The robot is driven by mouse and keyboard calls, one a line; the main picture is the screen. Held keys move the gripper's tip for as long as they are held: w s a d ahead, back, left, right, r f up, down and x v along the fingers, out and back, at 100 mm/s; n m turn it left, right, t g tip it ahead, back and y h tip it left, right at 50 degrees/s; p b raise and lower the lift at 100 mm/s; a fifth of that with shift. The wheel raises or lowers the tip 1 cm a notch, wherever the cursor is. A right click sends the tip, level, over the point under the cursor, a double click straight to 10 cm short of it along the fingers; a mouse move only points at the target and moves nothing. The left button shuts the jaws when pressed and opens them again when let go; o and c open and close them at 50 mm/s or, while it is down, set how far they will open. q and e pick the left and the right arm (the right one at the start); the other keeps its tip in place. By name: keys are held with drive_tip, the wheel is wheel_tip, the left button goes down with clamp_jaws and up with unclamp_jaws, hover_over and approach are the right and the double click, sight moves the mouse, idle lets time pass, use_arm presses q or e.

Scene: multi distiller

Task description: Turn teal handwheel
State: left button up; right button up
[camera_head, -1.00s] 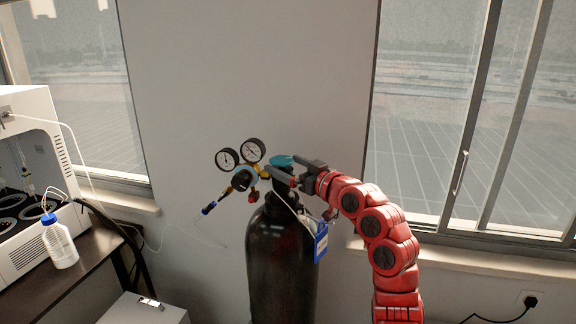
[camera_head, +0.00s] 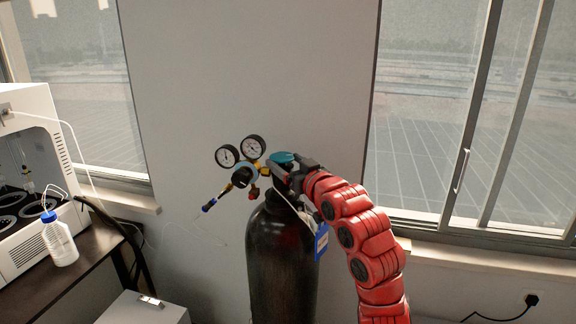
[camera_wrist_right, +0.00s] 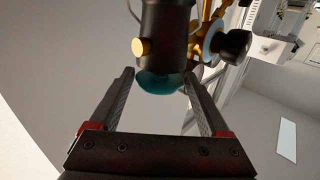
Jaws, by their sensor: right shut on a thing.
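The teal handwheel (camera_head: 284,157) sits on top of a dark gas cylinder (camera_head: 281,262) in the head view. It also shows in the right wrist view (camera_wrist_right: 166,84) as a teal disc between the finger ends. My right gripper (camera_head: 286,168) is at the handwheel, its fingers on either side of it and shut on it. In the right wrist view the right gripper's fingertips (camera_wrist_right: 158,76) reach the two edges of the teal disc. The gripper partly hides the handwheel in the head view. My left gripper is not in view.
Two round gauges (camera_head: 240,151) and a regulator with a black knob (camera_head: 242,177) stand close left of the handwheel. A blue tag (camera_head: 321,241) hangs on the cylinder. A bench with a bottle (camera_head: 59,240) and a white machine (camera_head: 30,170) is at the left.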

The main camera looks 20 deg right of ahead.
drive_tip(key=m+h+b, duration=0.1)
drive_tip(key=h, duration=0.1)
drive_tip(key=a+m+h+b, duration=0.1)
drive_tip(key=m+h+b, duration=0.2)
drive_tip(key=h+b, duration=0.1)
drive_tip(key=shift+a+f+h, duration=0.3)
drive_tip(key=shift+h, duration=0.1)
drive_tip(key=m+h, duration=0.1)
drive_tip(key=m+h+b, duration=0.1)
drive_tip(key=shift+w+a+g+h, duration=0.1)
drive_tip(key=shift+a+g+h, duration=0.1)
drive_tip(key=shift+g+h, duration=0.15)
drive_tip(key=m+h, duration=0.1)
drive_tip(key=m+g+h, duration=0.1)
drive_tip(key=shift+w+a+r+h+b, duration=0.1)
drive_tip(key=shift+r+h+b, duration=0.05)
drive_tip(key=shift+h+b, duration=0.2)
drive_tip(key=shift+w+r+m+g+h+p, duration=0.15)
drive_tip(key=shift+m+g+h+p, duration=0.3)
drive_tip(key=shift+m+g+h, duration=1.45)
drive_tip(key=shift+h, duration=0.3)
drive_tip(key=o, duration=1.2)
drive_tip(key=shift+n+t, duration=0.4)
drive_tip(key=shift+t, duration=0.05)
